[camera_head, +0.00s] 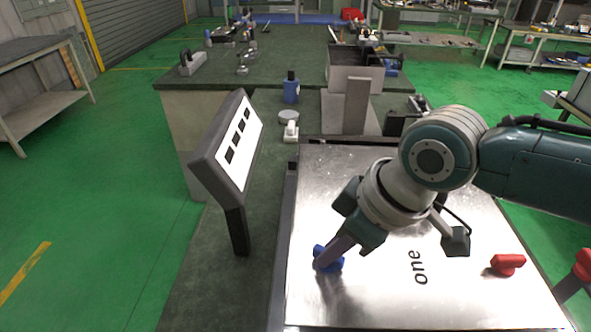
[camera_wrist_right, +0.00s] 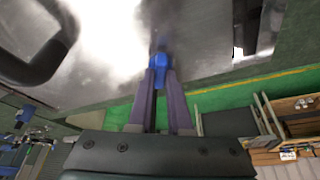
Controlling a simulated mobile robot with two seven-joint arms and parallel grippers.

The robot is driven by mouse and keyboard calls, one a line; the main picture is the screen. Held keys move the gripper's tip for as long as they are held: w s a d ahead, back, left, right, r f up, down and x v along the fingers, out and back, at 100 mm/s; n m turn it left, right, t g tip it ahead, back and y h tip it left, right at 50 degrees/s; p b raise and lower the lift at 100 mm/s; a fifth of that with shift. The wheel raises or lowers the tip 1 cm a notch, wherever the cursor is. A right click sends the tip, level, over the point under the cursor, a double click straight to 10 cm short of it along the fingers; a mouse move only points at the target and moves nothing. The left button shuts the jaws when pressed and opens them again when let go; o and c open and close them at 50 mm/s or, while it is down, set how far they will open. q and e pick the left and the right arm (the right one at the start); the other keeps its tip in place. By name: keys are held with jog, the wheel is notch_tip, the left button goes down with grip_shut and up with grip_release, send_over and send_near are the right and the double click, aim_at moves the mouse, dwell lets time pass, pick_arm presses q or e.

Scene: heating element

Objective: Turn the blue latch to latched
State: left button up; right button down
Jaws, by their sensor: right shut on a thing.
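The blue latch (camera_head: 328,257) sits on the left part of a shiny metal plate (camera_head: 370,180), partly hidden by my fingers. My right gripper (camera_head: 326,262) reaches down to it from the upper right, its fingers shut on it. In the right wrist view the blue latch (camera_wrist_right: 160,62) shows between the tips of the two fingers (camera_wrist_right: 158,76). The latch's exact turn is hard to tell behind the fingers. My left gripper is in neither view.
A red latch (camera_head: 507,264) is on the plate's right side, past the printed word "one". Another red part (camera_head: 582,266) is at the right edge. A tilted panel with dark squares (camera_head: 236,142) stands left of the plate. A blue bottle (camera_head: 291,88) stands behind.

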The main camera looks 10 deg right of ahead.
jog(key=n+g+y+b, duration=0.1)
jog(key=n+b, duration=0.2)
jog(key=n, duration=0.1)
jog(key=shift+w+f, duration=0.1)
jog(key=shift+f, duration=0.05)
jog(key=shift+d+n+g+b, duration=0.1)
jog(key=shift+n+g+b, duration=0.6)
jog(key=shift+n, duration=0.3)
jog(key=c, duration=0.8)
grip_release()
jog(key=shift+c, duration=0.2)
jog(key=v, duration=1)
